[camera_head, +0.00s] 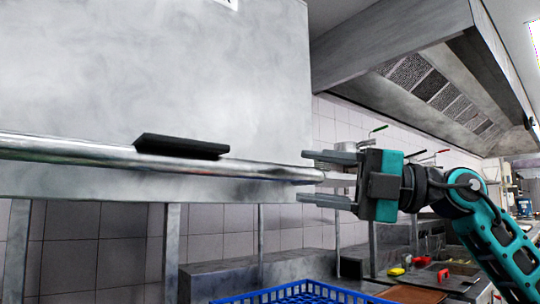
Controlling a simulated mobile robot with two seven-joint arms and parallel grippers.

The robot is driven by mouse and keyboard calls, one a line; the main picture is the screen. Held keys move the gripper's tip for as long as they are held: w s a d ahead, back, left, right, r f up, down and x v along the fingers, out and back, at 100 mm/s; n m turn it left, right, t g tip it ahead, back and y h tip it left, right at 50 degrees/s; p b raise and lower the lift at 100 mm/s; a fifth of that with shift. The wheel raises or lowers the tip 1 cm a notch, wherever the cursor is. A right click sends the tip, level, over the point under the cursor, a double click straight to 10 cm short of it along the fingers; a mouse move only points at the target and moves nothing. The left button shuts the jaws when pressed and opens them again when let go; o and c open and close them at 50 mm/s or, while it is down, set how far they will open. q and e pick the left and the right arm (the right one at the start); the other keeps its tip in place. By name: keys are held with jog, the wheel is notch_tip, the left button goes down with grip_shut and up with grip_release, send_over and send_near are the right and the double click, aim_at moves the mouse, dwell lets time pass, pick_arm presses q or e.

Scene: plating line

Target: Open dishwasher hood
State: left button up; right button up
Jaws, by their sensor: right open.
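The dishwasher hood (160,70) is a large brushed steel box filling the upper left of the head view. A round steel handle bar (80,150) runs across its front near the lower edge. Below that edge there is an open gap, with steel posts and wall tiles showing through it. My right gripper (304,176) is open at the right end of the bar. One finger is above the bar end and one below, with the bar end between them in the picture. I cannot tell whether they touch it. My left gripper is out of view.
A black flat piece (180,146) sits at the bar. A blue rack (310,293) is at the bottom centre. A counter at the lower right holds a red item (443,275) and a yellow one (396,271). An extractor canopy (400,50) hangs at upper right.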

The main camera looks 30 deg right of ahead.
aim_at(282, 170)
jog(key=p+x, duration=0.1)
jog(key=x, duration=0.1)
jog(key=p+x, duration=0.2)
jog(key=x, duration=0.1)
jog(key=shift+a+r, duration=0.1)
jog(key=shift+r, duration=0.15)
jog(key=shift+w+a, duration=0.3)
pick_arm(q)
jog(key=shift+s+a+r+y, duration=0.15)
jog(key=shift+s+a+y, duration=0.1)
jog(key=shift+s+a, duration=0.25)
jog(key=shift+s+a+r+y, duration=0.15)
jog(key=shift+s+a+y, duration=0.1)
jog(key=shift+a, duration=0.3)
pick_arm(e)
jog(key=shift+w+a+f, duration=0.1)
jog(key=shift+w+a, duration=0.25)
jog(key=shift+c, duration=0.4)
grip_shut()
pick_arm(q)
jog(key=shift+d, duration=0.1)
